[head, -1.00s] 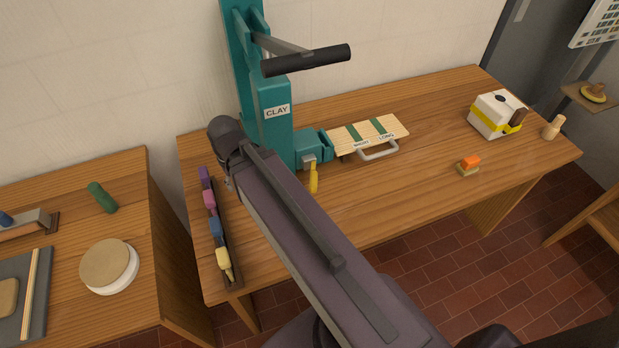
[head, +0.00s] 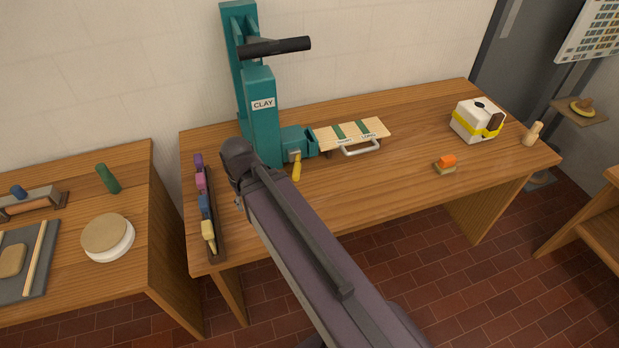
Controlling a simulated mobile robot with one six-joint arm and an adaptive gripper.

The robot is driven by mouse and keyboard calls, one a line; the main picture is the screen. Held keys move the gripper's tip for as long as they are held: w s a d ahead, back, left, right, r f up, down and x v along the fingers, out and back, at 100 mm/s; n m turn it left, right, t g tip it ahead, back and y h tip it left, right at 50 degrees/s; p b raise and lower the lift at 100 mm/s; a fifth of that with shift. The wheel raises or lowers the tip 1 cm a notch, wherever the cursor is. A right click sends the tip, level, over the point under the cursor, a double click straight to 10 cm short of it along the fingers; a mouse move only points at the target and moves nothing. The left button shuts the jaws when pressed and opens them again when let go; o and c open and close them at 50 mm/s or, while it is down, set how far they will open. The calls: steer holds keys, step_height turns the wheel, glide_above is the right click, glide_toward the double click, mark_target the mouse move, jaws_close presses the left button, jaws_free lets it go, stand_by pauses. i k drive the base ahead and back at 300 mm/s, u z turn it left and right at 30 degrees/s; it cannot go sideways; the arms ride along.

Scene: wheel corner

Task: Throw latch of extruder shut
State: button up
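The teal extruder (head: 261,128) with a CLAY label stands on the wooden table against the wall. Its black-gripped lever (head: 275,47) sticks out to the right near the top. A yellow-handled latch (head: 296,170) hangs down at the extruder's nozzle block (head: 299,140), on its front side; whether it is fastened cannot be told. My arm reaches up from the bottom of the view and its elbow end stands in front of the extruder's lower left side. My gripper does not show in the head view.
A slatted board (head: 351,133) with a metal handle (head: 361,148) lies right of the nozzle. A rack (head: 217,235) of coloured handles lies left. An orange-topped block (head: 446,163) and white box (head: 477,121) stand right.

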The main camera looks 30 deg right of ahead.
mark_target(297, 165)
steer(key=k, duration=1.15)
steer(key=z, duration=0.4)
steer(key=i, duration=0.75)
steer(key=z, duration=0.05)
